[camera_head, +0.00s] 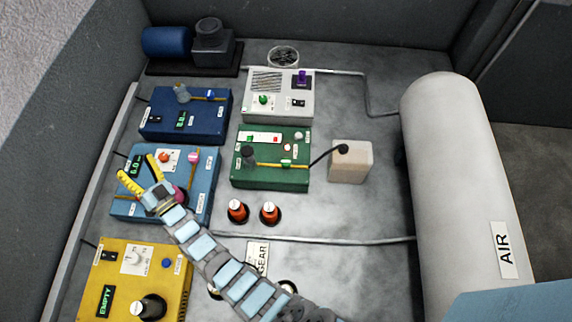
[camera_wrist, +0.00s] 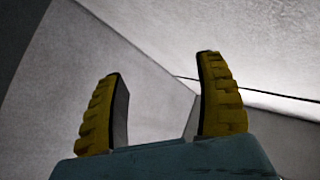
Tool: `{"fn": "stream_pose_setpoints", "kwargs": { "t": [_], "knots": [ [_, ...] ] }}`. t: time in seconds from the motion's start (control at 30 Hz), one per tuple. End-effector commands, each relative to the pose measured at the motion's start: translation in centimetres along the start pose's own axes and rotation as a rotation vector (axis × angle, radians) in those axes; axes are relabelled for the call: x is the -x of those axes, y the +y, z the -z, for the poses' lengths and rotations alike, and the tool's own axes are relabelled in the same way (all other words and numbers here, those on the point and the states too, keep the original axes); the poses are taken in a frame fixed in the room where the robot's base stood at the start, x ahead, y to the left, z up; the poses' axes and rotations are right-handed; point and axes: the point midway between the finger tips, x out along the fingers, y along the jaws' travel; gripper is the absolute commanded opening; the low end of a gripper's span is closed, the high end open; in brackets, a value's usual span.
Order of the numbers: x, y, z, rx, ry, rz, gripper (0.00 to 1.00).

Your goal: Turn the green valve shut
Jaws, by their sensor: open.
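A small green valve handle (camera_head: 286,162) sits on the yellow pipe across the green box (camera_head: 270,181), at the centre of the head view. Its exact turn position is too small to tell. My gripper (camera_head: 137,167) has yellow fingers and is open and empty above the light blue box (camera_head: 205,180), well left of the green valve. In the wrist view my gripper (camera_wrist: 161,65) has its fingers spread apart with nothing between them. No valve shows in that view, only grey walls.
A white box (camera_head: 280,112) with a green knob (camera_head: 263,99) stands behind the green box. A beige container (camera_head: 350,165) is to its right, and two orange-red knobs (camera_head: 238,211) are in front. The yellow box (camera_head: 170,267), dark blue box (camera_head: 160,127) and large AIR tank (camera_head: 440,150) surround them.

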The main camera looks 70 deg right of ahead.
Motion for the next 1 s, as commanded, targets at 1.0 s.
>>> {"fn": "stream_pose_setpoints", "kwargs": {
  "t": [1.0],
  "knots": [
    [-7.9,26.4,-12.1,-0.293,-0.775,-0.57,0.71]
  ]
}}
